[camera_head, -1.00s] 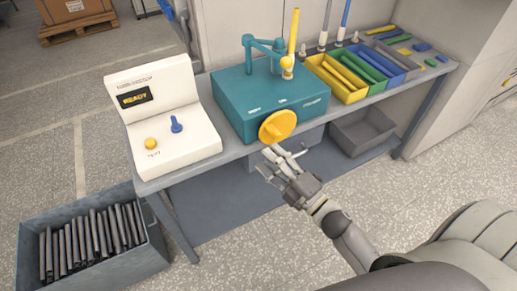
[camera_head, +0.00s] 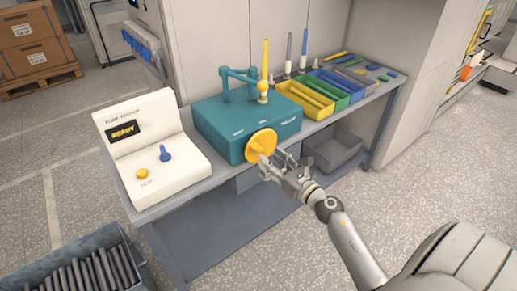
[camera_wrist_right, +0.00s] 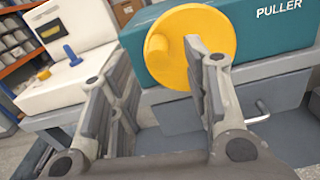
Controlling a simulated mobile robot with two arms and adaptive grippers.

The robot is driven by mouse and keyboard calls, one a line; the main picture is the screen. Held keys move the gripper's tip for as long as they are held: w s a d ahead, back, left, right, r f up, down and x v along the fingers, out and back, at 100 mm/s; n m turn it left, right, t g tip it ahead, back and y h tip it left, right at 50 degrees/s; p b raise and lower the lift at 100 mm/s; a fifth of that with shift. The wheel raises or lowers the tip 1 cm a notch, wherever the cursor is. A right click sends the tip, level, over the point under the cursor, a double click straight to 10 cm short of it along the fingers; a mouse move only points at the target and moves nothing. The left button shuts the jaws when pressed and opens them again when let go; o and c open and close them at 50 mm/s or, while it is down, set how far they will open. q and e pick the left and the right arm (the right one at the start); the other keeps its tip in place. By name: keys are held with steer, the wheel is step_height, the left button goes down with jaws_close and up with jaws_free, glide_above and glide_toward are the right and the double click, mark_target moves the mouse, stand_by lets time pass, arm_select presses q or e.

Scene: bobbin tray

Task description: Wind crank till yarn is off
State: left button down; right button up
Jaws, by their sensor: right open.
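The teal puller box (camera_head: 222,130) stands on the bench, with a yellow crank disc (camera_head: 262,143) on its front. In the right wrist view the disc (camera_wrist_right: 207,48) carries a stubby yellow knob (camera_wrist_right: 158,47). An upright yellow tube (camera_head: 265,62) stands on the puller's top, beside a teal arm (camera_head: 237,72). I cannot make out yarn on it. My right gripper (camera_head: 272,170) is open and empty, close in front of the disc's lower right edge. In the right wrist view its fingers (camera_wrist_right: 148,72) are spread, with the knob beyond the gap. My left gripper is not in view.
A white tube tester (camera_head: 150,110) reading READY stands left of the puller. Yellow, green and blue trays (camera_head: 298,103) are on the bench to the right. A grey bin (camera_head: 338,150) sits under the bench, and a crate of dark tubes (camera_head: 60,248) is at lower left.

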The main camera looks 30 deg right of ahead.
mark_target(253, 144)
steer(key=shift+w+a+p, duration=0.2)
steer(key=shift+w, duration=1.55)
steer(key=shift+w+a+p, duration=0.15)
steer(key=shift+w+a, duration=0.05)
steer(key=shift+w, duration=1.55)
jaws_close()
